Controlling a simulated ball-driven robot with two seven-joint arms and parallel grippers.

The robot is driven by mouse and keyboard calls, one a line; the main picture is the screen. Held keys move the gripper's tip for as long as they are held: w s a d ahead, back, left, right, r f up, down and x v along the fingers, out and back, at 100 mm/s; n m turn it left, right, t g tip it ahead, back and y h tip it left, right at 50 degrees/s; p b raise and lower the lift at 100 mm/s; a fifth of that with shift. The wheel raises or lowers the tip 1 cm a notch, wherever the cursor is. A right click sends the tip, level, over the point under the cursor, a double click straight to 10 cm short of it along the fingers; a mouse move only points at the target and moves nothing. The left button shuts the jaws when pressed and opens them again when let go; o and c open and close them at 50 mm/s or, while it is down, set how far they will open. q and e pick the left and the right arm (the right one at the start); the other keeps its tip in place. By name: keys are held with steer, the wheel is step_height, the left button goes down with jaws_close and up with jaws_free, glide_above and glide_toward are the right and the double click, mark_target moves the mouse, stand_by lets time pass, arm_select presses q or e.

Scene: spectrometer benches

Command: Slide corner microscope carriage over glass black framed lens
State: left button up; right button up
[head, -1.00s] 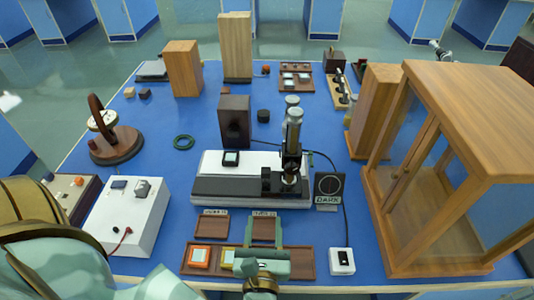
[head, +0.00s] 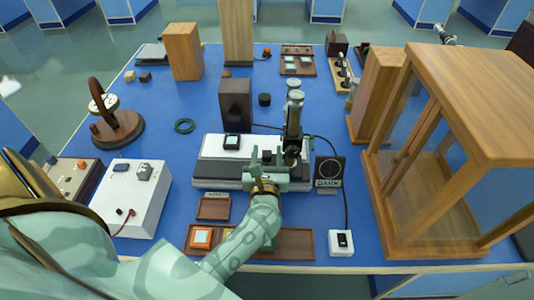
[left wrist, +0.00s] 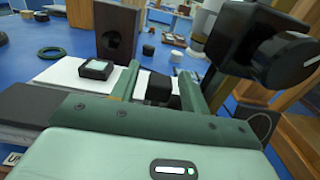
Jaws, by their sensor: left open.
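The microscope (head: 294,118) stands upright on its carriage at the right end of a white-topped bench with a dark front rail (head: 215,184). The black framed glass lens (head: 232,142) lies on the white top, left of the microscope; it also shows in the left wrist view (left wrist: 97,69). My left gripper (head: 267,156) is open at the front of the carriage, right of the lens. In the left wrist view its two fingers (left wrist: 168,82) stand either side of a small black block (left wrist: 160,88) by the carriage. Contact cannot be told. My right gripper is not in view.
A glass-sided wooden cabinet (head: 470,75) stands at the right. A DARK sign (head: 329,173) and a small white switch box (head: 341,242) are right of the bench. A dark block with a hole (head: 235,105) stands behind it. A white instrument box (head: 133,195) is at the left.

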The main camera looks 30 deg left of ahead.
arm_select(q)
jaws_close()
steer(key=shift+a, duration=0.2)
steer(key=s+a, duration=0.3)
steer(key=a, duration=0.1)
steer(key=s+a+p, duration=0.1)
steer(key=s+a, duration=0.1)
steer(key=a, duration=0.3)
steer(key=s+a, duration=0.3)
steer(key=a, duration=0.2)
steer(key=shift+s+p, duration=0.3)
steer(key=shift+s, duration=0.05)
steer(key=shift+s+a, duration=0.15)
steer(key=shift+a, duration=0.05)
jaws_free()
